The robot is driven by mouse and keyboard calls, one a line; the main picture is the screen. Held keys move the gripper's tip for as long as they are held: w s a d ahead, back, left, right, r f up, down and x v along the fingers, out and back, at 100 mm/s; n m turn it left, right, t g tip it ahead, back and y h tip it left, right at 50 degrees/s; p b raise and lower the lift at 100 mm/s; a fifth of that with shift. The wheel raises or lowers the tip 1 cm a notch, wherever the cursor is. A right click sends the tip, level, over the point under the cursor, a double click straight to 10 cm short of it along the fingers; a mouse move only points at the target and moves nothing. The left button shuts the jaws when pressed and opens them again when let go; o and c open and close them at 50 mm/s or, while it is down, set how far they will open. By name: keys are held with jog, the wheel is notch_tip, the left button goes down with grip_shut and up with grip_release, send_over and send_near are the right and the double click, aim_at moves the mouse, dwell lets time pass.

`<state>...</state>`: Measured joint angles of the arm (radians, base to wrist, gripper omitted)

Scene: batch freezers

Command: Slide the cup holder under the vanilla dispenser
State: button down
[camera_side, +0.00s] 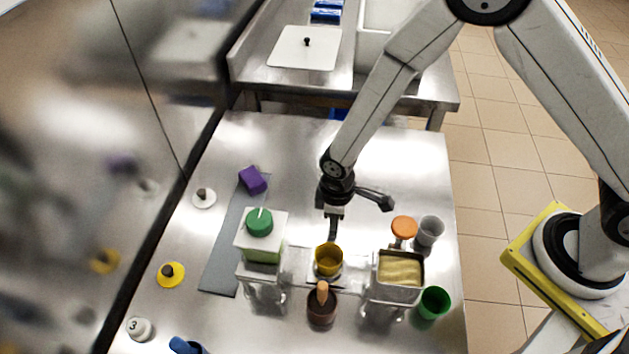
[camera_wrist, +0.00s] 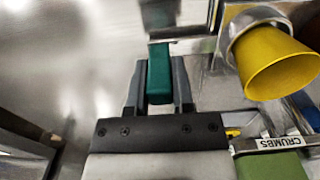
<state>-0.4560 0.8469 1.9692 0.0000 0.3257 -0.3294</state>
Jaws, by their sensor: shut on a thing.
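My gripper (camera_wrist: 158,85) is shut on the green handle (camera_wrist: 160,72) of the cup holder. The holder's metal part (camera_wrist: 232,20) reaches right from the handle to a yellow cup (camera_wrist: 275,65). In the side view my gripper (camera_side: 333,222) is just behind the yellow cup (camera_side: 328,261), which stands between two clear-legged dispensers. The right dispenser (camera_side: 397,293) has beige contents; the left dispenser (camera_side: 262,250) is white and green with a green lid. No vanilla label is readable. The cup is under neither dispenser.
A brown cup (camera_side: 321,310) with a wooden handle stands in front. The back of the table is clear.

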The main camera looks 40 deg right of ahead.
dwell(0.6)
jog(key=s+d, duration=0.8)
jog(key=shift+s+d, duration=0.2)
jog(key=shift+d, duration=0.05)
jog(key=shift+c, duration=2.4)
grip_release()
jog(key=shift+r, duration=0.1)
jog(key=shift+r, duration=0.55)
notch_tip(320, 180, up, 7)
jog(key=shift+f, duration=0.2)
